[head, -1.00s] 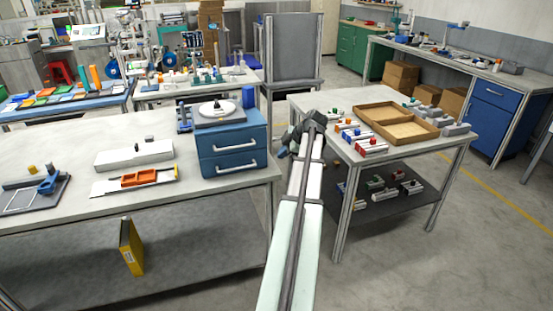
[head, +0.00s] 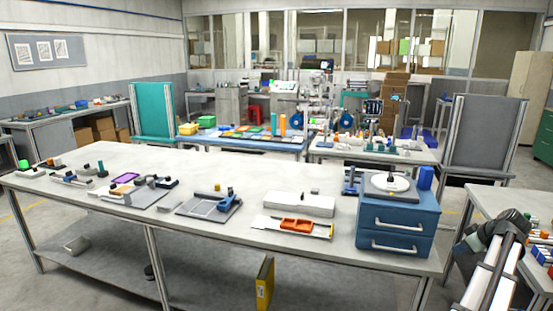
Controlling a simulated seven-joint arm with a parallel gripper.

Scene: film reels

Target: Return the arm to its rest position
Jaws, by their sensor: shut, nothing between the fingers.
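My arm (head: 492,272) reaches in from the lower right corner in the head view, its pale links running up and away. My gripper (head: 468,245) is at the dark end of the arm, in front of the right-hand table's near left corner. It is shut, and no object shows in it. The fingers are small and partly hidden by the arm. The arm end is right of the blue drawer cabinet (head: 397,224) and apart from it in the picture.
The long grey workbench (head: 110,210) fills the left and middle. A round plate (head: 391,185) sits on the drawer cabinet. An orange tray (head: 297,225) lies left of it. A yellow binder (head: 265,283) stands below. The right-hand table (head: 490,200) has parts on it, partly behind my arm.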

